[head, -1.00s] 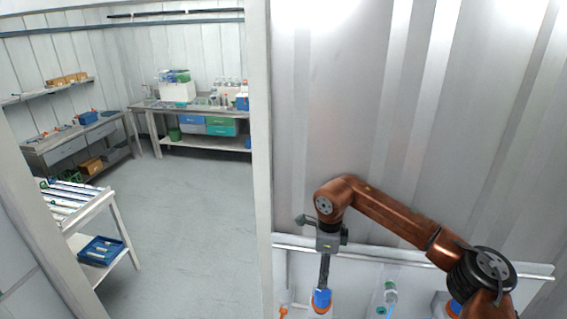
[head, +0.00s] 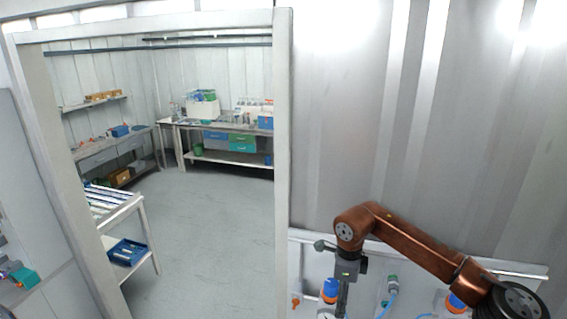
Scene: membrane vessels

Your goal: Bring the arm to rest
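My copper-coloured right arm (head: 425,253) comes in from the lower right, bent at the elbow, in front of the metal wall. Its gripper (head: 342,300) points down, with dark grey fingers seen edge-on. The fingertips lie at the bottom edge of the picture, so I cannot tell whether they are open or shut. A blue-capped item with an orange ring (head: 330,288) shows just left of the fingers; I cannot tell whether they touch. My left gripper is not in view.
A rail (head: 520,268) runs along the wall behind the arm. Left, a doorway opens onto clear floor (head: 205,225), a rack table (head: 112,203) and a back bench (head: 225,155).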

